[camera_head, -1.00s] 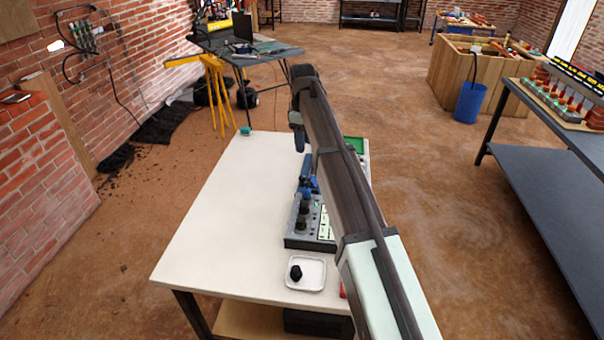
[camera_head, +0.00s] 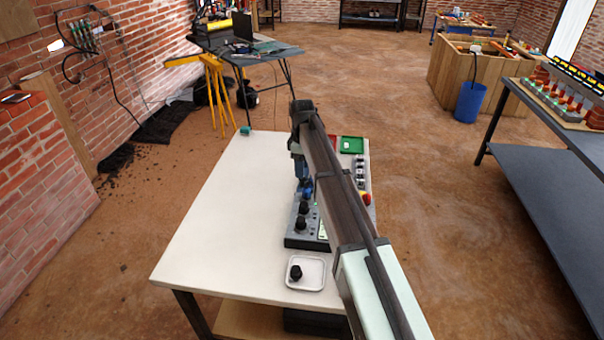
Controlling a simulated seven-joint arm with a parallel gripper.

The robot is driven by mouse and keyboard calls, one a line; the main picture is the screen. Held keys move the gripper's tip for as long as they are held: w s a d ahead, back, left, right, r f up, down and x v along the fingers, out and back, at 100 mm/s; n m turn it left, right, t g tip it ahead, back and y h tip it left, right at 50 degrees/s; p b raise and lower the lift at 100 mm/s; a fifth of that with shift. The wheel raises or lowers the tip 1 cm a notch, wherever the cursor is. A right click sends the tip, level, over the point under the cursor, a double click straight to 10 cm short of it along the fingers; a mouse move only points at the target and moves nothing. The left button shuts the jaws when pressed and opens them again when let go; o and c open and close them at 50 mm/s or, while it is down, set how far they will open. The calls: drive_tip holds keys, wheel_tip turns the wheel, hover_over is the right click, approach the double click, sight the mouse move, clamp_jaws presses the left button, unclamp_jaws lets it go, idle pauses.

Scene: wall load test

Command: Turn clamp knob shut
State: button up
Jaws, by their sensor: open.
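A grey test panel (camera_head: 296,241) lies on the white table, with black knobs (camera_head: 301,223) standing along its left side. A blue clamp-like part (camera_head: 305,191) sits at the panel's far end. My gripper (camera_head: 301,178) points down just above or at this blue part. It is open, but its fingers are small and dark here, and I cannot tell whether they touch the part or stand around it. Which piece is the clamp knob is not clear. My arm covers much of the panel's right side.
A white tray (camera_head: 318,287) with a loose black knob (camera_head: 296,272) is near the table's front. The table's left half (camera_head: 220,220) is clear.

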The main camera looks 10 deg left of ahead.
sight(302, 181)
drive_tip(key=shift+f, duration=1.65)
clamp_jaws()
drive_tip(key=shift+m, duration=0.4)
drive_tip(key=m, duration=0.2)
drive_tip(key=shift+m, duration=2.2)
